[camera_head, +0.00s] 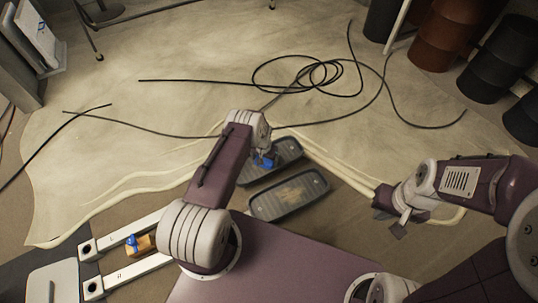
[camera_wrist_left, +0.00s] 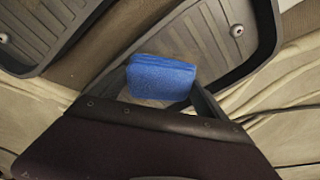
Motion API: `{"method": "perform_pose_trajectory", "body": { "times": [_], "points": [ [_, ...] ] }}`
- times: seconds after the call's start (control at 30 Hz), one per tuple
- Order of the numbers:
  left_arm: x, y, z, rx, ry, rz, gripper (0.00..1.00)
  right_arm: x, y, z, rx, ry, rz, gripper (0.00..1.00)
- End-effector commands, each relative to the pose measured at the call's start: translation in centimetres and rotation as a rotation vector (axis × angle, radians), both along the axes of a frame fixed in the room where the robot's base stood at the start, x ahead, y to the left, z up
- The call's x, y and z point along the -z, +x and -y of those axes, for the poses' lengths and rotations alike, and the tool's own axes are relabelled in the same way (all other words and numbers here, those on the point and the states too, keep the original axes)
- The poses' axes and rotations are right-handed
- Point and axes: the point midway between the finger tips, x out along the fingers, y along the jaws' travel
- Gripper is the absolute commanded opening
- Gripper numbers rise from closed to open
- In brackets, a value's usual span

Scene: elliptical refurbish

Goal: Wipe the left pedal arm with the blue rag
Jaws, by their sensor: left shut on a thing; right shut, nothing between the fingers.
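My left gripper (camera_head: 262,150) is shut on the blue rag (camera_head: 268,161), over the farther of two dark grey ribbed pedals. In the left wrist view the folded rag (camera_wrist_left: 160,78) sits between the dark fingertips (camera_wrist_left: 165,92), over the ribbed pedal (camera_wrist_left: 195,42); I cannot tell whether it touches. The farther pedal (camera_head: 288,147) is partly hidden by my arm. The nearer pedal (camera_head: 262,208) has a brownish patch on its tread. I cannot make out the left pedal arm clearly. My right gripper (camera_head: 398,228) is shut and empty, to the right of the pedals.
Black cables (camera_head: 310,75) lie loosely across the wrinkled cream sheet (camera_head: 180,60). White rails (camera_head: 125,275) with a wooden block (camera_head: 141,245) and a small blue item (camera_head: 131,239) are at lower left. Dark and rust-coloured drums (camera_head: 440,40) stand at upper right.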

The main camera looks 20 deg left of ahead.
Motion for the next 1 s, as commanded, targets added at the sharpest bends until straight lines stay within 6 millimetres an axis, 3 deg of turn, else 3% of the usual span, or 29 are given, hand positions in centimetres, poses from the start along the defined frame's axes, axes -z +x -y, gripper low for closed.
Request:
{"method": "perform_pose_trajectory", "body": {
  "times": [0.17,0.5,0.77,1.0],
  "points": [
    [0.1,-0.4,-0.2,0.001,0.0,-0.005,0.42,-0.2,0.0,0.0,0.0,0.0,0.0,0.0],
    [-0.3,-2.8,-2.1,0.0,-0.001,-0.005,0.42,-2.6,0.0,0.0,0.0,0.0,0.0,0.0],
    [-0.3,-3.2,-2.6,0.0,-0.001,-0.002,0.42,-3.0,0.0,0.0,0.0,0.0,0.0,0.0],
    [-0.6,-5.1,-4.1,-0.003,-0.001,-0.001,0.42,-4.7,0.0,0.0,0.0,0.0,0.0,0.0]
  ]
}}
